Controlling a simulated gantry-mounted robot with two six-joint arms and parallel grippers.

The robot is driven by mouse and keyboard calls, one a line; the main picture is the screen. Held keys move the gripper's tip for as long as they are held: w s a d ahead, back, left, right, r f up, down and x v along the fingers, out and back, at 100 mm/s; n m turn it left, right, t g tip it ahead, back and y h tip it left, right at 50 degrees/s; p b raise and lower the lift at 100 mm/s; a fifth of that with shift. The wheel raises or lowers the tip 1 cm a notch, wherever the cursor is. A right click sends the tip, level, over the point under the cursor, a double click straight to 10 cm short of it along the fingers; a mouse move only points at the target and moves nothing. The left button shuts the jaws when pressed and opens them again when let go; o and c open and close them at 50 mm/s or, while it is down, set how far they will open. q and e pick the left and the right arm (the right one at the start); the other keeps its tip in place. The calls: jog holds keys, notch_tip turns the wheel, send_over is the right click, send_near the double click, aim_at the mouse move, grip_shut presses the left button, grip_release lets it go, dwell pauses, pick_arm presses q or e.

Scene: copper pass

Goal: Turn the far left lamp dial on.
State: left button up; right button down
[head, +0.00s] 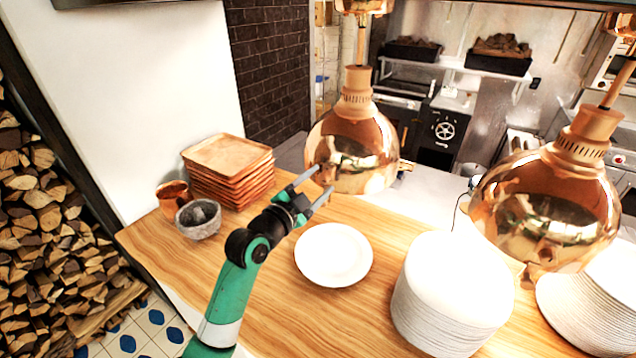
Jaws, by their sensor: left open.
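The far left lamp is a shiny copper dome (365,140) hanging over the wooden counter in the head view. I cannot make out its dial clearly; the gripper fingers and reflections cover the lower left of the dome. My left gripper (323,179) is open, with its two grey fingers pointing up and right at the lower left side of this lamp. Nothing shows between the fingers. I cannot tell whether they touch the lamp. My right gripper is not in view.
A white plate (334,255) lies below the gripper. Plate stacks (452,290) stand to the right under a second copper lamp (548,205). Wooden trays (228,170), a copper cup (173,199) and a stone bowl (199,222) stand on the counter (272,315) at left.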

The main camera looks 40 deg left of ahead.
pick_arm(q)
grip_shut()
jog(key=shift+n, duration=0.4)
jog(key=n, duration=0.3)
jog(key=shift+n+p, duration=0.3)
jog(key=n+p, duration=0.1)
jog(key=n, duration=0.3)
jog(key=shift+n, duration=0.3)
jog(key=n+p, duration=0.2)
jog(key=n, duration=0.2)
jog(key=shift+d+n+y, duration=0.1)
jog(key=shift+n+y, duration=0.3)
jog(key=shift+n+p, duration=1.25)
jog(key=shift+n, duration=1.05)
jog(key=shift+f, duration=0.1)
